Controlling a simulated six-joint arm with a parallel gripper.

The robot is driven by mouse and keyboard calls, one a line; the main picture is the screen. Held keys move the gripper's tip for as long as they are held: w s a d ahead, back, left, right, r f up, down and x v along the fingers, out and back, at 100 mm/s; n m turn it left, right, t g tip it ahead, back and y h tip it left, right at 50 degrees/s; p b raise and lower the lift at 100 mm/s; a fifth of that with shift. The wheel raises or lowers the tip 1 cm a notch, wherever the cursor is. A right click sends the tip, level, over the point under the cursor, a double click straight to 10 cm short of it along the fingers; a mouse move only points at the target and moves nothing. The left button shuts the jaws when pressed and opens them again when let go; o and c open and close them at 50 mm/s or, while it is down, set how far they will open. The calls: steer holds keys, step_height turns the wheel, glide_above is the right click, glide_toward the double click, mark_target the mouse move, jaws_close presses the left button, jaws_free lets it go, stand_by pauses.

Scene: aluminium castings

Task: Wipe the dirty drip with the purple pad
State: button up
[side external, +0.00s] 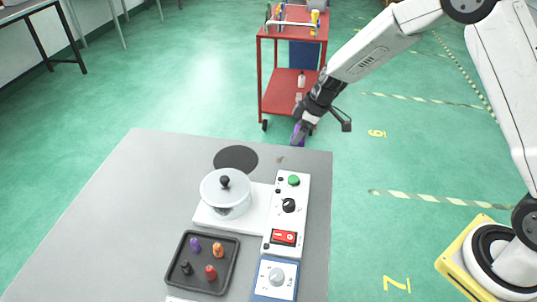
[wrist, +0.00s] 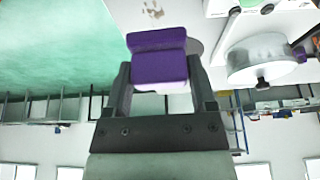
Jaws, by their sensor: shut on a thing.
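The purple pad (wrist: 158,62) is a block clamped between the two fingers of my gripper (wrist: 160,82) in the wrist view. In the side view the pad (side external: 298,134) is a small purple patch below my gripper (side external: 304,118), over the far right edge of the grey table. A brownish drip mark (side external: 280,158) lies on the table there, just right of the dark round disc. In the wrist view a brown speckled smear (wrist: 153,9) shows at the top, beyond the pad and apart from it. I cannot tell the pad's exact height above the table.
A lidded pot (side external: 226,192) stands on a white base beside a control panel (side external: 286,212) with a green button and red switch. A black tray (side external: 203,262) holds several small coloured pieces. A dark disc (side external: 236,158) lies behind the pot. The table's left side is clear.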

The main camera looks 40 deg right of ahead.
steer(key=shift+w+a+f, duration=0.35)
steer(key=shift+w, duration=0.3)
steer(key=shift+f, duration=4.1)
steer(key=shift+w+a, duration=0.6)
steer(key=shift+w, duration=0.05)
steer(key=shift+c, duration=1.2)
steer(key=shift+w+a, duration=1.85)
steer(key=shift+a, duration=0.1)
steer(key=shift+s+d+r, duration=0.15)
steer(key=shift+s+d, duration=2.4)
steer(key=shift+d, duration=0.1)
glide_toward(263, 158)
steer(key=shift+s+d+r, duration=0.65)
steer(key=shift+s+d, duration=0.2)
steer(key=shift+s+d+r, duration=0.7)
steer(key=shift+s+d, duration=0.2)
